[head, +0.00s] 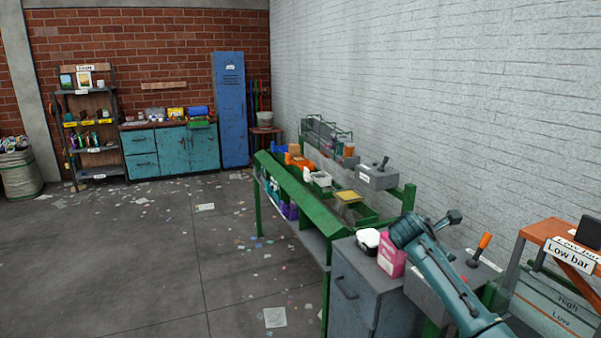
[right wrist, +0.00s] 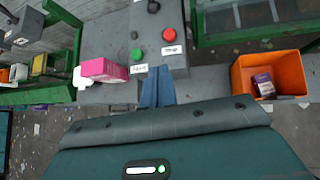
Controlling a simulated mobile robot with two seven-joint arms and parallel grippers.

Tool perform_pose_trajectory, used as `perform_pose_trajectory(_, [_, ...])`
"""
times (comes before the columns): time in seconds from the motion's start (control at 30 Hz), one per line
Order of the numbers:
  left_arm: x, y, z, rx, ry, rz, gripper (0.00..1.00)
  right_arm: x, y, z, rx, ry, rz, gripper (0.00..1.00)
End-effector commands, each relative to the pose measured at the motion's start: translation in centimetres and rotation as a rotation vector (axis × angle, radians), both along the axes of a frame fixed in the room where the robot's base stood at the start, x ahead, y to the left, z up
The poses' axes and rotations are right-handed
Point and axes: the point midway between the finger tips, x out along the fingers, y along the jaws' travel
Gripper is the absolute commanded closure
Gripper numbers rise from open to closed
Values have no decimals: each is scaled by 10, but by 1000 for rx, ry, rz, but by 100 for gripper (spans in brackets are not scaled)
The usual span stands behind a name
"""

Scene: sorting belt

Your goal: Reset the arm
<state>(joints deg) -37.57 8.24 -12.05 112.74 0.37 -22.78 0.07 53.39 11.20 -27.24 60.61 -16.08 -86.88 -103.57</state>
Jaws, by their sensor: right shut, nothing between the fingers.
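My right gripper (right wrist: 157,90) shows in the right wrist view with its narrow blue fingers together and nothing between them. The fingers are at the near edge of a grey control panel (right wrist: 158,18), in front of a red button (right wrist: 168,35) and a green button (right wrist: 137,55). I cannot tell whether they touch the panel. In the head view my teal right arm (head: 450,275) reaches in from the lower right, over the grey bench end; its fingers cannot be made out there. My left gripper is in neither view.
An orange bin (right wrist: 236,78) holds a purple box (right wrist: 263,86).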

Motion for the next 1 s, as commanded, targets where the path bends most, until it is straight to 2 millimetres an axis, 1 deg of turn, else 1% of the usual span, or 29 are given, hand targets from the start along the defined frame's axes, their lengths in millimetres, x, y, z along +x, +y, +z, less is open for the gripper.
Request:
perform_pose_trajectory(0.03, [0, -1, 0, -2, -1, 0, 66, -11, 10, -22, 55, -17, -18, 100])
perform_pose_trajectory(0.17, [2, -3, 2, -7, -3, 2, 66, -44, 35, -69, 219, -81, -98, 100])
perform_pose_trajectory(0.2, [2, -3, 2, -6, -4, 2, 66, -58, 43, -84, 280, -101, -133, 100])
perform_pose_trajectory(0.27, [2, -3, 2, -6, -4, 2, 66, -82, 55, -107, 378, -130, -199, 100])
perform_pose_trajectory(0.3, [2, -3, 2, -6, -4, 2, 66, -100, 63, -122, 449, -150, -252, 100])
perform_pose_trajectory(0.37, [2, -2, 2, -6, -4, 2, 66, -130, 74, -141, 553, -180, -340, 100])
perform_pose_trajectory(0.4, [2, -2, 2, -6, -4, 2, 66, -150, 80, -152, 621, -198, -406, 100])
perform_pose_trajectory(0.47, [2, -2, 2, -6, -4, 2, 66, -181, 87, -166, 717, -224, -510, 100])
perform_pose_trajectory(0.5, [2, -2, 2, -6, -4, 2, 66, -203, 92, -173, 778, -239, -583, 100])
perform_pose_trajectory(0.57, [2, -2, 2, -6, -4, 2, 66, -235, 97, -181, 864, -264, -700, 100])
perform_pose_trajectory(0.6, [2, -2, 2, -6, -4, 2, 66, -256, 100, -184, 918, -280, -781, 100])
perform_pose_trajectory(0.7, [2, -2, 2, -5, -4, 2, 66, -303, 104, -185, 1024, -317, -968, 100])
perform_pose_trajectory(0.8, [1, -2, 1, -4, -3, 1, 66, -339, 105, -182, 1093, -348, -1121, 100])
perform_pose_trajectory(0.9, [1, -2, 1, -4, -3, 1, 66, -367, 105, -177, 1141, -372, -1247, 100])
perform_pose_trajectory(1.0, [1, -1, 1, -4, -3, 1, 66, -390, 105, -170, 1176, -398, -1357, 100])
